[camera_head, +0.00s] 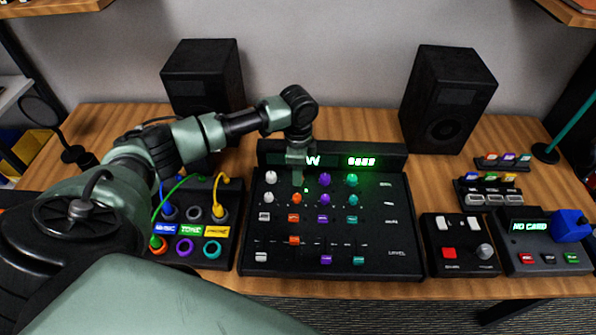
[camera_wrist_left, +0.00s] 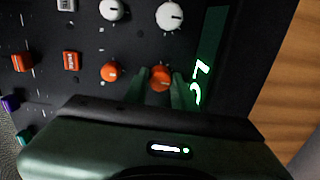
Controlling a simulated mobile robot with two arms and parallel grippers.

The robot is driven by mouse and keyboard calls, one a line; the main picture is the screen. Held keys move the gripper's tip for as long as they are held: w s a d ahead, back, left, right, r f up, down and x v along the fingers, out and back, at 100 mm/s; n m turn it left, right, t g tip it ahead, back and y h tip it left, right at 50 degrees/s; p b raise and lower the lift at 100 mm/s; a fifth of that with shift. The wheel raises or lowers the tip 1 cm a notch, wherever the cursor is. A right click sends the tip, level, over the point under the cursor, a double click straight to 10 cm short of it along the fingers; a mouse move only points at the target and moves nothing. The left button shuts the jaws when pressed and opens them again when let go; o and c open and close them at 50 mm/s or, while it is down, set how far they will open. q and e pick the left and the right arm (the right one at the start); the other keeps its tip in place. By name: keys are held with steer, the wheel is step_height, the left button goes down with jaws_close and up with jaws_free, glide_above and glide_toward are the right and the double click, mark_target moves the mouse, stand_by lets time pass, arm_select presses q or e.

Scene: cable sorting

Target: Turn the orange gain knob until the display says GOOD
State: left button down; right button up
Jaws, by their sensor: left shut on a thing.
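My left gripper (camera_head: 297,178) points down at the top knob row of the black mixer (camera_head: 375,260). In the left wrist view its fingers (camera_wrist_left: 160,88) are shut on the upper orange knob (camera_wrist_left: 161,78), one on each side. The head view hides most of that knob. A second orange knob (camera_head: 296,198) sits just below it and also shows in the left wrist view (camera_wrist_left: 110,71). The display (camera_head: 361,161) shows glowing green characters on its right, too small to read surely. Its left part shows a "W", with my arm covering what is before it. My right gripper is out of view.
White knobs (camera_head: 270,177) stand left of the gripper, purple (camera_head: 325,179) and teal knobs (camera_head: 352,180) to its right. A cable box (camera_head: 205,252) stands left of the mixer, a switch box (camera_head: 459,255) right. Two black speakers (camera_head: 448,98) stand behind.

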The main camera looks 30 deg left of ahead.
arm_select(q)
steer(key=shift+r+m+p, duration=0.3)
steer(key=shift+m+p, duration=0.6)
steer(key=shift+m, duration=0.1)
steer(key=shift+f+m+p, duration=0.1)
steer(key=shift+m+p, duration=0.2)
steer(key=shift+m, duration=0.3)
steer(key=shift+w+f+m, duration=0.1)
steer(key=shift+f+m, duration=0.05)
steer(key=shift+m, duration=0.55)
steer(key=c, duration=1.4)
jaws_free()
steer(key=shift+c, duration=0.2)
step_height(320, 180, up, 8)
steer(key=shift+f, duration=0.1)
